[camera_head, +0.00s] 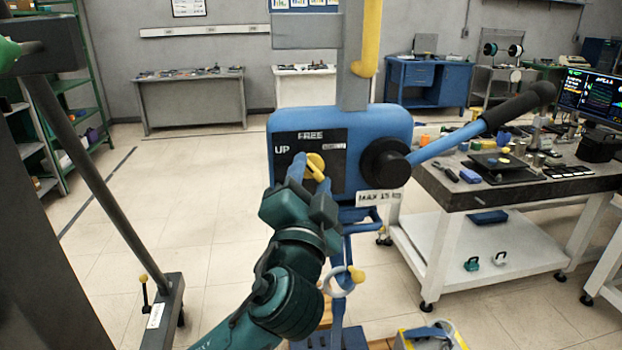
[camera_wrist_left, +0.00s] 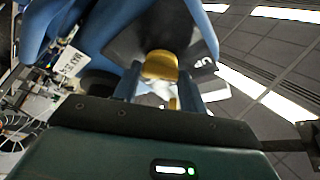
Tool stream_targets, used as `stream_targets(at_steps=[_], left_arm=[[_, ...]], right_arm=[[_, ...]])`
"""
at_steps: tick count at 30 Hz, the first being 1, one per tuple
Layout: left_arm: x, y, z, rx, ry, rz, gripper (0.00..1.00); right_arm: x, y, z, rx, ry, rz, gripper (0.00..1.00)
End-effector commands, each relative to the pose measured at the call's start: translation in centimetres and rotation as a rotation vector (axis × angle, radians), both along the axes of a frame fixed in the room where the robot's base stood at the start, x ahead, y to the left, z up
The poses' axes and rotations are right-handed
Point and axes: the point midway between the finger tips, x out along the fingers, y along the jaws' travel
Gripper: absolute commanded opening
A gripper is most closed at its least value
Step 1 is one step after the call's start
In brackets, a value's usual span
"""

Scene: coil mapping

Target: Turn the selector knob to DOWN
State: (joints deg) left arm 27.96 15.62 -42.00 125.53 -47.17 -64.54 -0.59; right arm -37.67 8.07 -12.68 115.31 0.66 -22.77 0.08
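The yellow selector knob (camera_head: 316,163) sits on a black panel (camera_head: 338,183) on the front of a blue box (camera_head: 400,120). The panel carries the labels FREE (camera_head: 311,135) above the knob and UP (camera_head: 282,149) to its upper left; no DOWN label is readable. My left gripper (camera_head: 311,172) is at the knob, with one finger on each side. In the left wrist view, the knob (camera_wrist_left: 160,65) fills the gap between the fingertips, and the fingers appear closed on it. The gripper hides the panel's lower left. My right gripper is in neither view.
A black hub (camera_head: 385,163) and a long lever (camera_head: 450,145) with a black grip stick out right of the panel. A workbench (camera_head: 440,188) with small parts stands at the right. A grey post with a slanted brace (camera_head: 85,155) is at the left. Open floor lies behind.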

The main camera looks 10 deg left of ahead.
Motion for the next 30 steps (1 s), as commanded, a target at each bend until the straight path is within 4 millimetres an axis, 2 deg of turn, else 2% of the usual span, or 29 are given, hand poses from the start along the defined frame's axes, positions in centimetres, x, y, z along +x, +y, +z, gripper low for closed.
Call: stream_targets(at_steps=[1,7,19,30], left_arm=[[0.0,0.0,0.0,0.000,0.001,-0.001,0.35],[0.0,0.0,0.0,0.000,0.001,-0.001,0.19],[0.0,0.1,0.3,0.076,0.034,-0.001,0.19],[-0.1,0.2,0.5,0.353,0.148,0.000,0.19]], right_arm=[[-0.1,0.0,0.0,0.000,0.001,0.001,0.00],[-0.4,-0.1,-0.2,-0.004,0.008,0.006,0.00],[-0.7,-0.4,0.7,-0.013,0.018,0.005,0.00],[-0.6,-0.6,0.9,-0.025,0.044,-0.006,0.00]])
